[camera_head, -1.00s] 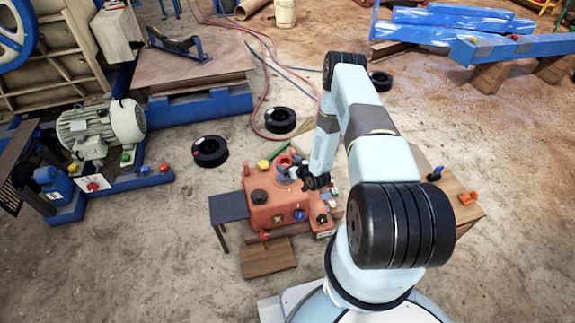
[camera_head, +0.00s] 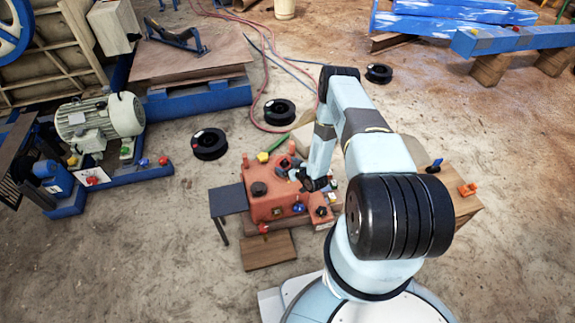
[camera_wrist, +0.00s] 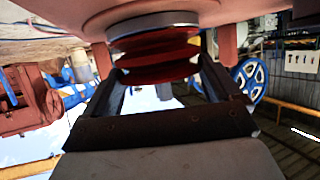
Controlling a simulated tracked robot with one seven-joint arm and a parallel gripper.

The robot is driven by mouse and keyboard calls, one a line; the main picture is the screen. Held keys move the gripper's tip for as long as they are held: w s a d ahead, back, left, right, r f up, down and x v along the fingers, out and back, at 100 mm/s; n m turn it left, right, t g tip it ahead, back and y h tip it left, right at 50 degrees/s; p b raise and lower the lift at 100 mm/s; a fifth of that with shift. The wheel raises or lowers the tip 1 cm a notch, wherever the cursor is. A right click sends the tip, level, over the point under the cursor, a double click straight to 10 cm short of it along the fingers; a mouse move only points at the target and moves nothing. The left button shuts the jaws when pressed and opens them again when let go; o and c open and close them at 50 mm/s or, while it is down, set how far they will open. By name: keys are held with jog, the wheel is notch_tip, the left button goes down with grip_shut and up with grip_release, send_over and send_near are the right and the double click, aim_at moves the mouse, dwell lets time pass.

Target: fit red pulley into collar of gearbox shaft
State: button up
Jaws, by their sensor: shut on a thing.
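The red pulley (camera_wrist: 155,62) shows in the wrist view between the two fingers of my gripper (camera_wrist: 162,82), which is shut on it. A bright metal collar (camera_wrist: 153,24) sits right against the pulley's far side, under a broad reddish surface (camera_wrist: 235,8). Whether the pulley is inside the collar or only against it, I cannot tell.
A dark small table (camera_head: 228,199) stands left of the gearbox, and a wooden board (camera_head: 268,251) lies in front. A wooden box (camera_head: 463,199) with small parts is to the right. Black spools (camera_head: 209,144) and a red hose (camera_head: 256,104) lie behind.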

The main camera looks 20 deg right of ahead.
jog(key=o, duration=1.7)
jog(key=shift+c, duration=0.2)
